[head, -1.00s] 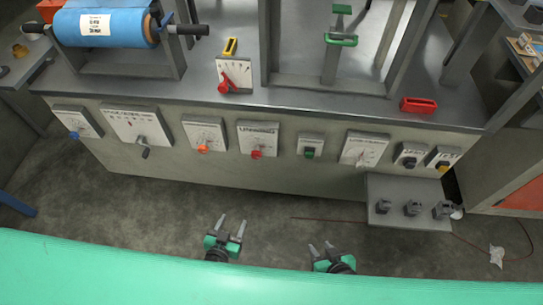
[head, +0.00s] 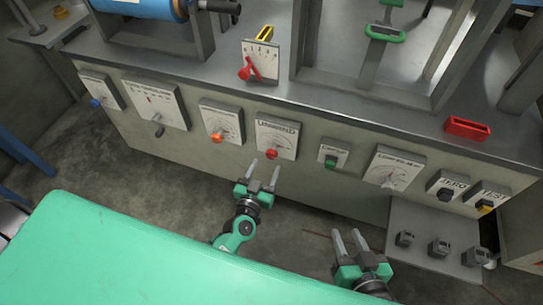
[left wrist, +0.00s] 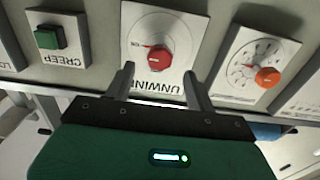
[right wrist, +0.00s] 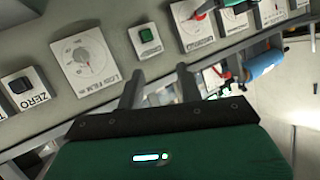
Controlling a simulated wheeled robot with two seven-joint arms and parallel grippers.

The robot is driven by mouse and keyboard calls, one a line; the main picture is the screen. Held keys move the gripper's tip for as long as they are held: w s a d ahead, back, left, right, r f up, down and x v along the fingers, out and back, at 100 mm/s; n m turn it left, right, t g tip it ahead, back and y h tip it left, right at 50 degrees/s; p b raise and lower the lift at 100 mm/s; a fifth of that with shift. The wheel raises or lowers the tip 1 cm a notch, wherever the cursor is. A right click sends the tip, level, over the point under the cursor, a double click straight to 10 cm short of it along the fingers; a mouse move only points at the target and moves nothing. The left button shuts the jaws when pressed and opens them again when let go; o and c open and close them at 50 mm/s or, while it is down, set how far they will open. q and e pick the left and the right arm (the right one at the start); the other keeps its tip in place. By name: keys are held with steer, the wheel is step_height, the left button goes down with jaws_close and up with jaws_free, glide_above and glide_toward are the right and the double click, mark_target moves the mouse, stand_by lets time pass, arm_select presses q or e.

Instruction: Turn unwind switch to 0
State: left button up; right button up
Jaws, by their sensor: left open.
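The unwind switch is a red knob (head: 271,153) on a white panel (head: 291,137) on the machine's front. In the left wrist view the red knob (left wrist: 159,58) is ahead, its panel reading "UNWIND" upside down. My left gripper (head: 263,168) is open and empty, just below the knob in the head view; its fingertips (left wrist: 158,76) sit at either side below the knob, apart from it. My right gripper (head: 347,238) is open and empty, lower right in the head view, below the small green-button panel.
An orange knob (head: 217,137) is left of the unwind panel and a green button (head: 330,162) is right of it. A grey shelf with several small blocks (head: 438,248) juts out at the lower right. Floor in front of the machine is clear.

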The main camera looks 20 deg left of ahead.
mark_target(270, 157)
arm_select(q)
steer(key=w, duration=0.4)
steer(key=shift+w+d, duration=0.1)
steer(key=shift+w, duration=0.1)
steer(key=shift+w+b, duration=0.3)
steer(key=shift+w, duration=0.45)
arm_select(e)
steer(key=shift+w+a+r+t, duration=0.2)
steer(key=shift+w+r+t, duration=0.25)
steer(key=shift+r+t, duration=0.35)
arm_select(q)
steer(key=c, duration=1)
